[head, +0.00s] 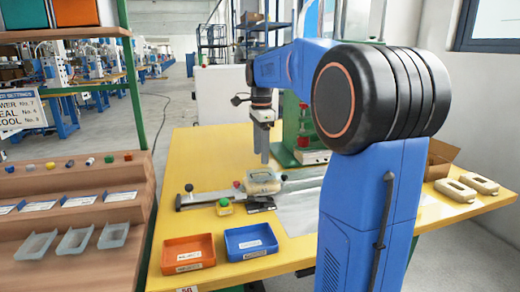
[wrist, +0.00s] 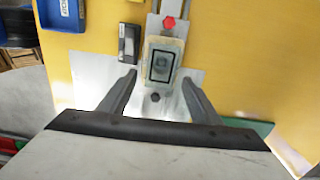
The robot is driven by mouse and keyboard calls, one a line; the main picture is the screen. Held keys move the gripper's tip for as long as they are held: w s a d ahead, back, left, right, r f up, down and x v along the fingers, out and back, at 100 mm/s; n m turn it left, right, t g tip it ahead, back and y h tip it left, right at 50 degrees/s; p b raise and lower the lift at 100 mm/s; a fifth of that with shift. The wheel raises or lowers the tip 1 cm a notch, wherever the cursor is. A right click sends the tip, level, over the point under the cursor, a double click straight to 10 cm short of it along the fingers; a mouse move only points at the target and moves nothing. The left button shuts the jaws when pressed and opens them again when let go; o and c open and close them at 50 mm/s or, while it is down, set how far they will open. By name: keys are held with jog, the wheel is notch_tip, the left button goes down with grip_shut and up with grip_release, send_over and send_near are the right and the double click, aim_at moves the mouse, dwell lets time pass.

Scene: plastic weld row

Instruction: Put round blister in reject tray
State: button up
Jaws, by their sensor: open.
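A cream die block (head: 263,184) sits on the slide fixture on the yellow table, with a clear raised shape on top that may be the blister. In the wrist view the block (wrist: 151,45) shows a dark rectangular outline around a pale rounded centre; I cannot tell for sure that this is the round blister. My gripper (head: 265,157) points down just above the block. The orange tray (head: 188,268) at the table's front left has a label, too small to read surely, and looks like the reject tray.
A blue tray (head: 251,256) stands right of the orange one, both apparently empty. A green press post (head: 291,130) stands behind. Cream blocks (head: 480,184) lie at right.

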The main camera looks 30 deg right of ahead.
jog(key=shift+w+d+f, duration=0.1)
jog(key=shift+f, duration=1.65)
jog(key=shift+w+d+f, duration=0.1)
jog(key=shift+f, duration=1.65)
jog(key=shift+c, duration=0.4)
jog(key=c, duration=0.6)
jog(key=shift+o, duration=0.2)
jog(key=shift+r, duration=0.2)
jog(key=shift+r, duration=2.1)
